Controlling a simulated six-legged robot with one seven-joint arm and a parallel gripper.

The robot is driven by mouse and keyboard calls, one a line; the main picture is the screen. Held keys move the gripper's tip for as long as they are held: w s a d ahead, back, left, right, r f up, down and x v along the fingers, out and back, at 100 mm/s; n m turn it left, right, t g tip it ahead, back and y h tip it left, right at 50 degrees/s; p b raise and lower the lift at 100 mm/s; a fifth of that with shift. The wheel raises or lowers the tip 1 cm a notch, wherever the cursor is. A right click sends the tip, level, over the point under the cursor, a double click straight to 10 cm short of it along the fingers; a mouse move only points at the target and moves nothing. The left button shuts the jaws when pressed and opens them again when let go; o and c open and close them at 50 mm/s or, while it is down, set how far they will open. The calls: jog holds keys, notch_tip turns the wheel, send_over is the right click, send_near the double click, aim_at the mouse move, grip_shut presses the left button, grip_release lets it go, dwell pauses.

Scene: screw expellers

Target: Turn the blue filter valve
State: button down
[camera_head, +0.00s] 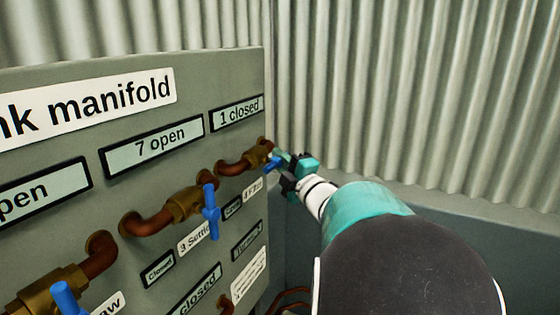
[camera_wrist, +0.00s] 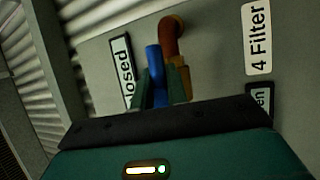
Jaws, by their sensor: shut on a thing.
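The blue filter valve handle (camera_wrist: 154,62) stands between the two green fingers of my gripper (camera_wrist: 160,88) in the wrist view, beside a brass and copper pipe (camera_wrist: 173,45). A "4 Filter" label (camera_wrist: 258,38) is to its right. In the head view the handle (camera_head: 272,163) shows only in part at the far right of the manifold panel, and my gripper (camera_head: 288,168) is at it. The fingers are shut on the handle. The display above this valve (camera_head: 237,113) reads "1 closed".
Another blue valve handle (camera_head: 211,212) hangs from a brass valve to the left, under a "7 open" display (camera_head: 152,147). A third blue handle (camera_head: 66,297) is at the lower left. A corrugated wall (camera_head: 420,90) stands behind and to the right of the panel.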

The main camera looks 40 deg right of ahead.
jog(key=c, duration=1.4)
grip_release()
jog(key=shift+s, duration=0.15)
jog(key=v, duration=1.3)
jog(key=shift+s+f, duration=0.15)
jog(key=shift+s, duration=0.15)
jog(key=s+d, duration=0.1)
jog(key=s, duration=0.4)
jog(key=s+d, duration=0.1)
jog(key=s, duration=0.1)
jog(key=shift+s+d, duration=0.25)
jog(key=shift+d, duration=0.1)
jog(key=shift+w, duration=0.1)
